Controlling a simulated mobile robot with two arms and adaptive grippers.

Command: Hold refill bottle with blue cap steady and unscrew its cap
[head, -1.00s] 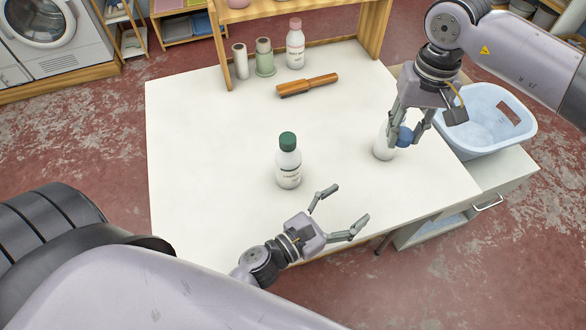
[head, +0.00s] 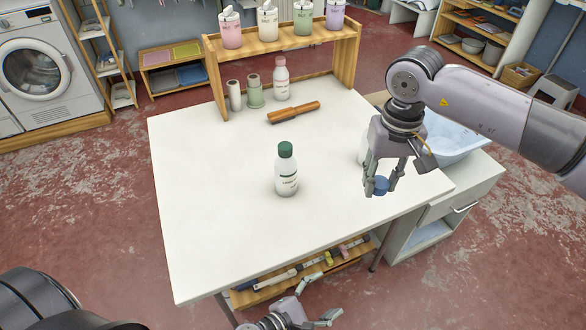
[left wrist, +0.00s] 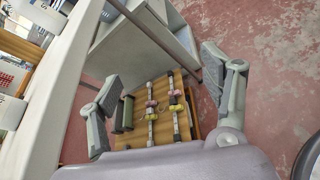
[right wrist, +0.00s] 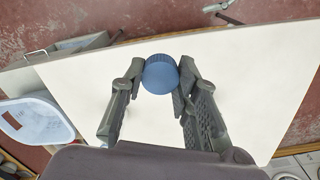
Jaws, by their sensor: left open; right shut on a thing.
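My right gripper (head: 377,190) is shut on the blue cap (head: 381,186), above the right part of the table; the cap also shows between its fingers in the right wrist view (right wrist: 160,75). The white refill bottle (head: 364,150) shows only as a sliver behind the right gripper, mostly hidden. The cap appears apart from it. My left gripper (head: 326,298) is open and empty, low beyond the table's front edge; the left wrist view (left wrist: 158,78) shows nothing between its fingers. A similar bottle with a green cap (head: 286,170) stands upright mid-table.
The white table (head: 220,210) has clear room around the green-capped bottle. A wooden-handled brush (head: 293,112), a pink-capped bottle (head: 281,80) and two rolls are at the back, by a wooden shelf (head: 345,52). A light-blue basin (head: 452,138) stands right, and a low rack (head: 300,272) below.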

